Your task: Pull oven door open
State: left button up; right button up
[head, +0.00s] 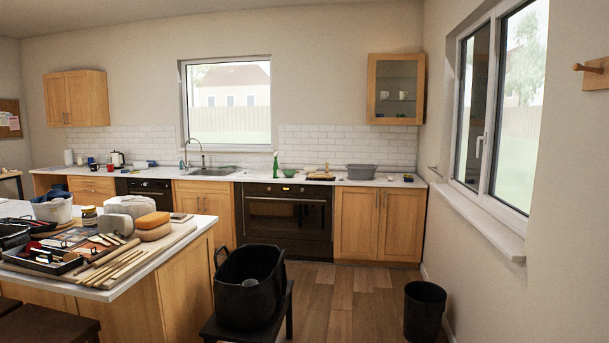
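The oven (287,218) is a wide black unit built into the back counter, below the worktop. Its door (287,226) looks closed, with a long handle (287,199) across its top. A second, smaller black appliance (145,191) with a handle sits further left under the same counter, partly hidden behind the island. Neither of my grippers shows in the head view, and the oven is some distance ahead across the floor.
A black bucket (250,285) on a dark stool stands in front of the oven. The island (150,258) with pottery tools is at left. A black bin (424,308) stands at right by the wall. Wooden floor (345,300) is clear between stool and bin.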

aim_at(277, 215)
jog(key=z, duration=0.25)
jog(key=i+z, duration=0.1)
jog(key=i, duration=3.3)
jog(key=i+u, duration=0.1)
jog(key=i, duration=1.05)
jog(key=i+l, duration=0.15)
jog(key=i, duration=2.05)
jog(key=u, duration=0.05)
